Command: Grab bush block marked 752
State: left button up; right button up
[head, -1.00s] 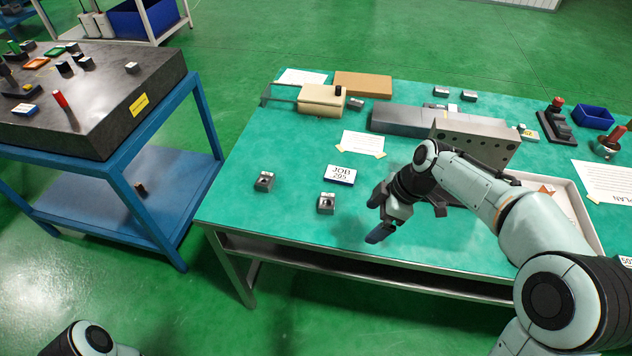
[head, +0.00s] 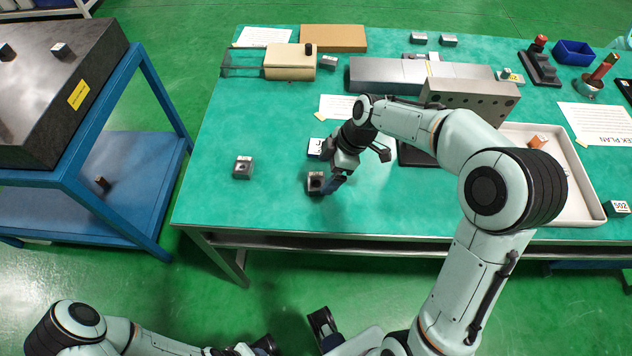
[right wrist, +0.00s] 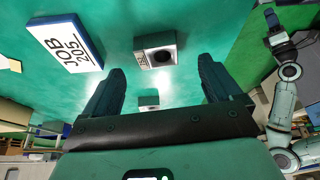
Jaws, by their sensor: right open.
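A small grey bush block (head: 316,182) with a dark hole lies at the table's near side. My right gripper (head: 337,177) is open beside it, partly overlapping it in the head view. In the right wrist view this block (right wrist: 155,50) lies beyond the open, empty fingers (right wrist: 162,85); its small label is too small to read surely. A second, similar block (head: 243,167) lies to the left; it also shows farther off in the right wrist view (right wrist: 148,103). No 752 mark is legible. My left arm shows at the bottom of the head view; its jaw state is unclear.
A JOB sign (right wrist: 65,45) stands close to the near block. A white tray (head: 581,215) is at right, and a drilled steel block (head: 470,101) stands behind my right arm. A blue cart (head: 75,180) is left, across a floor gap.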

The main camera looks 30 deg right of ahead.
aim_at(314, 185)
jog(key=shift+w+x, duration=0.1)
jog(key=shift+x, duration=1.3)
jog(key=shift+w+x, duration=0.15)
jog(key=shift+x, duration=1.25)
jog(key=shift+d, duration=0.1)
jog(key=shift+c, duration=0.3)
jog(key=c, duration=1.5)
